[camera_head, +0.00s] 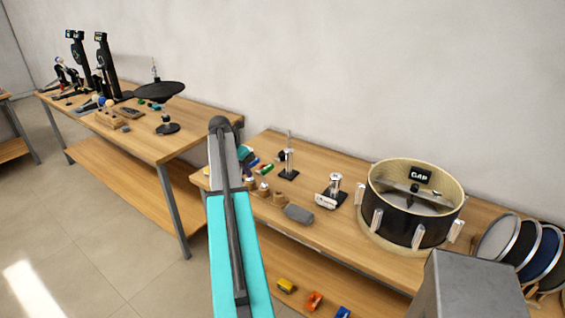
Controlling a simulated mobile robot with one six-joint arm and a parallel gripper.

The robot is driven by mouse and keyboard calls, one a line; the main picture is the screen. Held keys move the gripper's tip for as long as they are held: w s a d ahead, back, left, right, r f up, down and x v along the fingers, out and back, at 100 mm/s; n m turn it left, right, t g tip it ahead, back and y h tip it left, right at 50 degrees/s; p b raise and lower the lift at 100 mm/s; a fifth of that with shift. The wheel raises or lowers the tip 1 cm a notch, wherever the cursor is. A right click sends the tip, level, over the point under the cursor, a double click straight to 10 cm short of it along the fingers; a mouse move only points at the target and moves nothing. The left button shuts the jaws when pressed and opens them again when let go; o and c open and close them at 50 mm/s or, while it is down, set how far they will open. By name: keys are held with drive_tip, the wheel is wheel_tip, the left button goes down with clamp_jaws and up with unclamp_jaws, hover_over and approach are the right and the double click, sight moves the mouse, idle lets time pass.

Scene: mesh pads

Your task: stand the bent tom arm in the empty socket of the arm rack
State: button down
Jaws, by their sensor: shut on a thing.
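My gripper is not in view; my arm runs up from the bottom of the picture to its dark joint, and its end and anything it holds do not show. I cannot make out the bent tom arm for certain. A small wooden block (108,121) on the left table has pale and blue round-ended parts by it; it may be the arm rack, but it is too small to tell, and no empty socket can be made out.
The left table (165,147) carries black pedals (105,62) and a dark cymbal-like disc (159,91). The right table (345,238) carries a drum (410,222), a chrome bracket (329,190), small wooden pieces (264,189) and several drum heads (497,237). Floor (110,240) at left is clear.

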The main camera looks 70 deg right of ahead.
drive_tip(key=s+d+r, duration=0.1)
drive_tip(key=s+d, duration=0.8)
drive_tip(key=s, duration=0.3)
drive_tip(key=shift+s+p, duration=0.4)
drive_tip(key=shift+r, duration=0.1)
drive_tip(key=shift+f+b, duration=1)
drive_tip(key=shift+f, duration=3.65)
drive_tip(key=shift+f, duration=0.1)
drive_tip(key=c, duration=1.5)
unclamp_jaws()
drive_tip(key=shift+c, duration=0.2)
drive_tip(key=shift+a, duration=0.1)
